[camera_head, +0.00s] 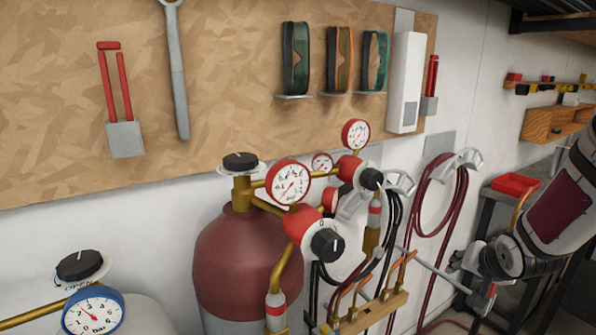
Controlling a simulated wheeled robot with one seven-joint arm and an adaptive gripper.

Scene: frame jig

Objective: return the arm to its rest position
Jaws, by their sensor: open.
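My arm comes in at the right edge of the camera_head view, with a pale link bearing a dark red panel. My gripper (473,281) is at its lower left end, in front of the wall and a dark stand. It is small and dark in the picture, its fingers look apart, and I see nothing held between them. The rest of my arm is cut off by the right edge.
A dark red gas cylinder (240,265) with gauges and a black-knobbed regulator (322,243) stands left of my gripper. A brass-coloured torch rack (370,312) and hanging red hoses (420,215) are nearer. A red tray (515,184) sits behind my arm.

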